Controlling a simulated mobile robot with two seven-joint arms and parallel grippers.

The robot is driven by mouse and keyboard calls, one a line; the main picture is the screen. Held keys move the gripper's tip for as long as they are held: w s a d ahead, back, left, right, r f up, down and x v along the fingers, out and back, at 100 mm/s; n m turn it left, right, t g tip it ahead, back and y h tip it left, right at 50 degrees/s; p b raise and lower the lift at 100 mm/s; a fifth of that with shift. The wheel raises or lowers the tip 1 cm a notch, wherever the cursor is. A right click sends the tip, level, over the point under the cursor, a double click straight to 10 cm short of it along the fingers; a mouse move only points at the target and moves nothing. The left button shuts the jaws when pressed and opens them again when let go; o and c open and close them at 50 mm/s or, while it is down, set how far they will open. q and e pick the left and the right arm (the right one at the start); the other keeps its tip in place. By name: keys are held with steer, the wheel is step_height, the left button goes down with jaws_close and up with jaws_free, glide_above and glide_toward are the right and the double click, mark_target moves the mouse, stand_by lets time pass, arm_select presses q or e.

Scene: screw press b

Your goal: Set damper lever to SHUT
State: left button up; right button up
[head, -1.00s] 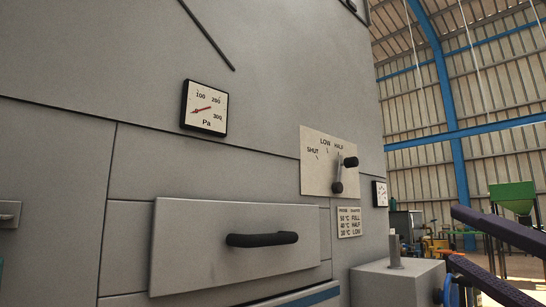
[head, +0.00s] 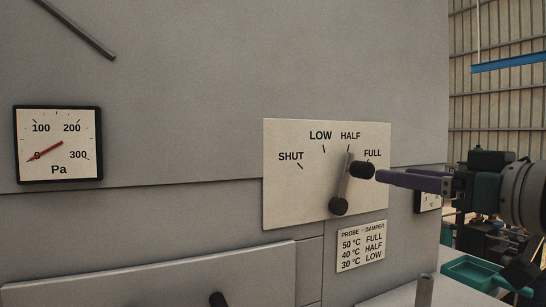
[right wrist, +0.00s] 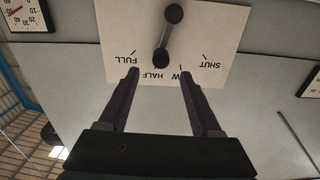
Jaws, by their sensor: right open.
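The damper lever (head: 344,183) is a grey bar on a pale plate (head: 285,205) marked SHUT, LOW, HALF and FULL. Its round black pivot is at the bottom and its black knob (head: 362,170) sticks out from the upper end. The lever points at HALF, nearly upright. My right gripper (head: 384,178) comes in from the right with its purple fingertips close to the knob. In the right wrist view the plate appears upside down, and the open fingers (right wrist: 159,76) stand apart either side of the line of the knob (right wrist: 161,57). Contact cannot be told. My left gripper is out of view.
A pressure gauge (head: 58,144) sits on the grey wall at left, its needle near 0. A probe and damper table (head: 362,246) is below the plate. A drawer front (head: 150,280) with a black handle is lower left. A small gauge (head: 428,201) is partly behind my gripper.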

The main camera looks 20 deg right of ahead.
mark_target(370, 170)
steer(key=w, duration=0.3)
steer(key=w+p, duration=0.1)
steer(key=w, duration=0.1)
steer(key=w+a, duration=0.1)
steer(key=w, duration=0.2)
steer(key=shift+w, duration=0.35)
steer(key=shift+d, duration=0.1)
jaws_close()
stand_by(1.0)
